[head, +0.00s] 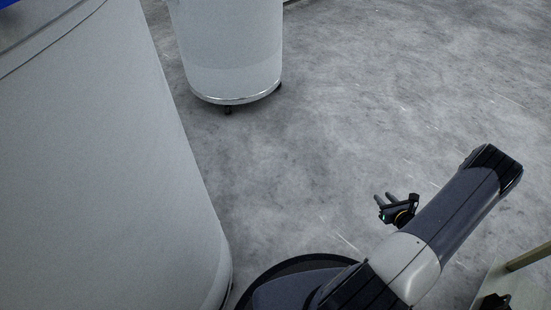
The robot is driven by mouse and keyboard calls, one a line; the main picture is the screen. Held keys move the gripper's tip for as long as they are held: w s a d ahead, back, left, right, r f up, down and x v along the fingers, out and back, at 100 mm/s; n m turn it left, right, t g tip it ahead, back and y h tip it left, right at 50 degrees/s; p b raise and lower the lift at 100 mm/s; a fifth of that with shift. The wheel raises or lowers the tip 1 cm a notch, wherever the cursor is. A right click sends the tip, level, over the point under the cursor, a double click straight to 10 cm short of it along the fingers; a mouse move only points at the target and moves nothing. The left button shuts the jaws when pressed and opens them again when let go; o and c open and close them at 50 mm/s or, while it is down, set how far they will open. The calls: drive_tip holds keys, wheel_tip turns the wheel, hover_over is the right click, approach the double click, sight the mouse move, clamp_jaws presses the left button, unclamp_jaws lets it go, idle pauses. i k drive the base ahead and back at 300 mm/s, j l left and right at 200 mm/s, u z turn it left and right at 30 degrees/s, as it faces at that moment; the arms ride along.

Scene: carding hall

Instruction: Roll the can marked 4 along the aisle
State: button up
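Two large pale grey cans stand upright on the floor. The near can (95,150) fills the left side of the head view, with its top cut off. The far can (228,45) stands at the top, left of centre, on small dark castors. I see no number on either, so I cannot tell which is marked 4. My gripper (384,196) is right of centre, apart from both cans. Its two dark fingers show as separate prongs with a gap and nothing between them.
The grey, scuffed concrete floor (400,85) is open across the middle and right. A blue patch (18,3) shows at the top left corner. A pale structure with a wooden-looking bar (530,257) stands at the lower right edge.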

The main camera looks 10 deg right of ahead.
sight(106, 204)
drive_tip(key=u, duration=2)
drive_tip(key=i+j+z, duration=0.15)
drive_tip(key=j+z, duration=0.2)
drive_tip(key=j, duration=0.25)
drive_tip(key=j+z, duration=0.35)
drive_tip(key=j, duration=0.3)
drive_tip(key=j+z, duration=0.35)
drive_tip(key=j, duration=0.3)
drive_tip(key=j+z, duration=0.35)
drive_tip(key=j, duration=0.3)
drive_tip(key=k+j+z, duration=0.35)
drive_tip(key=j, duration=0.2)
drive_tip(key=j+z, duration=0.15)
drive_tip(key=j, duration=0.25)
drive_tip(key=k+j+z, duration=0.15)
drive_tip(key=j, duration=0.25)
drive_tip(key=k+j+z, duration=0.15)
drive_tip(key=j, duration=0.25)
drive_tip(key=j+z, duration=0.2)
drive_tip(key=j, duration=0.2)
drive_tip(key=k+j+z, duration=0.15)
drive_tip(key=j, duration=0.2)
drive_tip(key=k, duration=0.05)
